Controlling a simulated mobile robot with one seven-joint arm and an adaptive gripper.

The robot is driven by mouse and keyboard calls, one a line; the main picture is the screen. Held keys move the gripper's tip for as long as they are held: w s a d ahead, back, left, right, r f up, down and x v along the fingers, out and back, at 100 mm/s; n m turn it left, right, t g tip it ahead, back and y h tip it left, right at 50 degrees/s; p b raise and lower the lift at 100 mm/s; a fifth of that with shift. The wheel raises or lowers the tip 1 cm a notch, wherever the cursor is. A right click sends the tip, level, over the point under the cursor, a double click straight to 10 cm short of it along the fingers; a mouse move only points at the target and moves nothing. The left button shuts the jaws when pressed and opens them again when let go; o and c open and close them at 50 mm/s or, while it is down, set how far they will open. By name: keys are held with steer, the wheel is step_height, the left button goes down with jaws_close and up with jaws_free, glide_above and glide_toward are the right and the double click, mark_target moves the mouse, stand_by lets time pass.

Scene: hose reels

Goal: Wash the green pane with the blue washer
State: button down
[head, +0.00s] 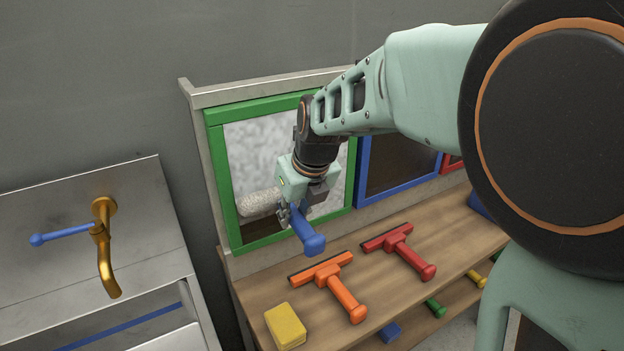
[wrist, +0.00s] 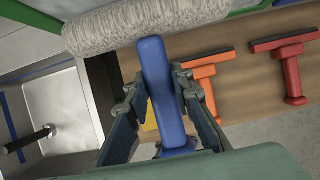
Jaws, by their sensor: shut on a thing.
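The green-framed pane (head: 275,146) stands upright behind the bench, its glass pale and speckled over most of its area, with a darker strip along the bottom. My gripper (head: 289,213) is in front of its lower part, shut on the blue handle of the washer (head: 309,236). The washer's whitish fluffy head (head: 258,203) is at the pane's lower left; I cannot tell whether it touches the glass. In the wrist view, the two fingers close on the blue handle (wrist: 160,88), and the fluffy head (wrist: 145,24) lies across the top.
An orange squeegee (head: 335,285), a red squeegee (head: 402,250) and a yellow sponge (head: 285,326) lie on the wooden bench (head: 262,299). A blue-framed pane (head: 400,165) stands to the right. A metal sink with a golden tap (head: 104,246) is at left.

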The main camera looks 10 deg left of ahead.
step_height(320, 180, down, 11)
steer(key=b, duration=0.4)
steer(key=shift+w+f, duration=0.15)
stand_by(1.0)
steer(key=shift+a, duration=0.1)
steer(key=s+d, duration=0.4)
steer(key=s, duration=0.1)
steer(key=shift+s+p, duration=0.3)
steer(key=shift+s, duration=0.05)
steer(key=shift+d, duration=0.15)
stand_by(0.5)
